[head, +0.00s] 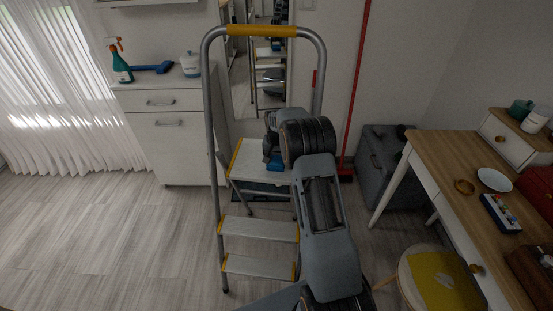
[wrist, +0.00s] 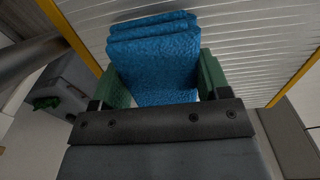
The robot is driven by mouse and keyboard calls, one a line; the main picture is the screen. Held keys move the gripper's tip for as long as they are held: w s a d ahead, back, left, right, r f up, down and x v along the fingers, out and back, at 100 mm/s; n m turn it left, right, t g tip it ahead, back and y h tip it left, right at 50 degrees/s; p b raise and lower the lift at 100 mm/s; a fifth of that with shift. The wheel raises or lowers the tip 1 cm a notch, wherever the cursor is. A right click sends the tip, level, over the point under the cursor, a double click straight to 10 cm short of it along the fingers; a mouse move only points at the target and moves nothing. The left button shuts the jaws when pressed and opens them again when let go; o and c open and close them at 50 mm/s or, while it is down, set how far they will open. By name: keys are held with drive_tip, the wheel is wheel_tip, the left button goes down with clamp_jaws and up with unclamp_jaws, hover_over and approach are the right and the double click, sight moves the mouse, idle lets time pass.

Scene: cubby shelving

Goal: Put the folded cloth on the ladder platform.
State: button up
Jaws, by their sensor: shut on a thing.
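The folded cloth (wrist: 155,60) is blue and lies in several layers between the green fingers of my gripper (wrist: 156,82) in the wrist view. My gripper (head: 272,152) is shut on it. In the head view, a small blue part of the cloth (head: 275,164) shows below my wrist, at the right part of the ladder platform (head: 248,152). The platform is pale with a yellow edge; its ribbed surface (wrist: 235,50) fills much of the wrist view behind the cloth. My arm hides its right side. I cannot tell whether the cloth touches the platform.
The ladder's grey rail (head: 212,120) rises at the left, with a yellow top bar (head: 262,31). A mirror (head: 262,85) and a red pole (head: 357,90) stand behind. A wooden desk (head: 445,165) is at the right. The visible left part of the platform is bare.

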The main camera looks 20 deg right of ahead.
drive_tip(key=shift+f, duration=0.15)
drive_tip(key=o, duration=0.4)
drive_tip(key=shift+f, duration=0.1)
drive_tip(key=o, duration=0.4)
